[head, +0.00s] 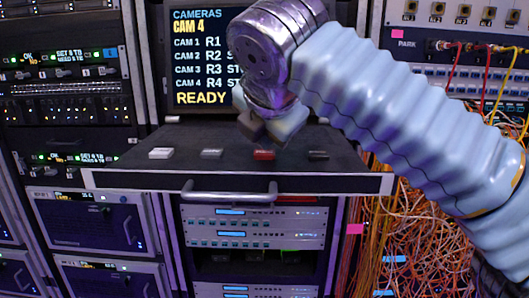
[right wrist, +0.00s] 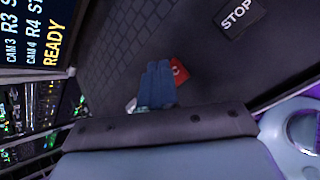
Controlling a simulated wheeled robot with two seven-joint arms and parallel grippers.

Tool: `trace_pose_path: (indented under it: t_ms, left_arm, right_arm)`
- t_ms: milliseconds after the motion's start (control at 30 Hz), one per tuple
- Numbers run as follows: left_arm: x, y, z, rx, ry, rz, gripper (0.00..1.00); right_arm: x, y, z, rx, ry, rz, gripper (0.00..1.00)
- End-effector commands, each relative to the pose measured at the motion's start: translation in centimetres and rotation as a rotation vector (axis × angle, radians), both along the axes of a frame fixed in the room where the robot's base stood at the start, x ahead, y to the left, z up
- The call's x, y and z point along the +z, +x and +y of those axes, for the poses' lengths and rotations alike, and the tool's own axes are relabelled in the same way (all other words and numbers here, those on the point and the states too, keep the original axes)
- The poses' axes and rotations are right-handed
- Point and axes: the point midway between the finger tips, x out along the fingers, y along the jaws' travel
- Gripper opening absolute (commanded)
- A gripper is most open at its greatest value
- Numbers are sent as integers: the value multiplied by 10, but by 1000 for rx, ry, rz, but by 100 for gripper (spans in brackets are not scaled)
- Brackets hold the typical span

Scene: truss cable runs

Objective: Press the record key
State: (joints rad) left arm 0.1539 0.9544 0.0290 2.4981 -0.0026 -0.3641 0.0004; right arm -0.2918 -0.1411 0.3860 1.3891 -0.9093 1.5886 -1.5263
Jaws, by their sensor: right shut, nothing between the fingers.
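The red key (head: 264,155), which I take for the record key, sits in a row of keys on the dark pull-out drawer (head: 130,178). My right gripper (head: 272,138) is shut and empty, with its fingertips just above and behind the red key in the head view. In the right wrist view the shut fingers (right wrist: 157,88) cover part of the red key (right wrist: 180,71), of which one side shows. I cannot tell whether the fingertips touch it. Its label is mostly hidden. My left gripper is not in view.
A white key (head: 161,153) and a grey key (head: 211,153) lie to the left. A dark key (head: 318,155) is to the right; the right wrist view shows a STOP key (right wrist: 240,14). The monitor (head: 200,60) reads CAM 4 and READY. Loose cables (head: 430,235) hang at the right.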

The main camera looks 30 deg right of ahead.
Motion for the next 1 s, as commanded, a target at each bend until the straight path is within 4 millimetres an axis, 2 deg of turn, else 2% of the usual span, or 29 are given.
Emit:
trace_pose_path:
  t_ms: [667,1000]
  left_arm:
    - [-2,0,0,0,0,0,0]
    - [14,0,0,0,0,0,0]
  right_arm:
    - [-5,0,0,-1,0,1,0]
    - [9,0,0,0,0,0,0]
